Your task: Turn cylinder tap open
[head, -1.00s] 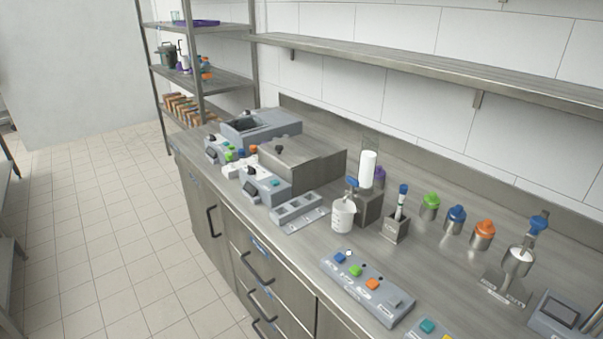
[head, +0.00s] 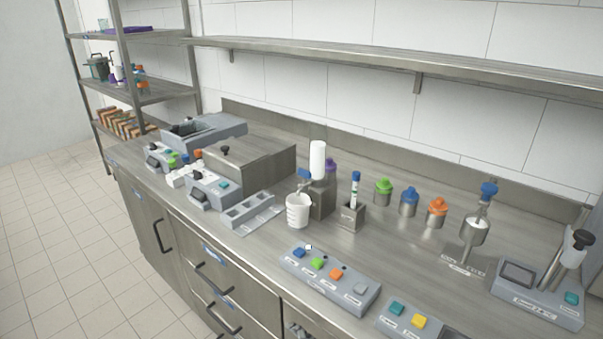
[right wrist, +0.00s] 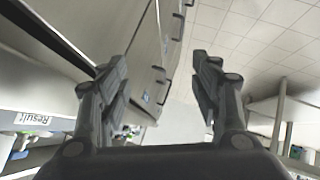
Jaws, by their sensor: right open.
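A white upright cylinder (head: 318,160) stands on a grey metal block (head: 321,201) in the middle of the counter in the head view. A small blue tap handle (head: 304,174) shows at its left side, above a white beaker (head: 298,211). The handle is too small to tell its exact position. My right gripper (right wrist: 160,80) shows only in the right wrist view, with its fingers wide apart and nothing between them. It is away from the tap, facing cabinet fronts and the floor. My left gripper is not in view.
A button panel (head: 329,283) lies in front of the beaker. A holder with a blue-capped tube (head: 351,213) and green, blue and orange-capped containers stand to the right. A blue-topped stand (head: 475,232) is farther right. A wall shelf (head: 400,70) runs above the counter.

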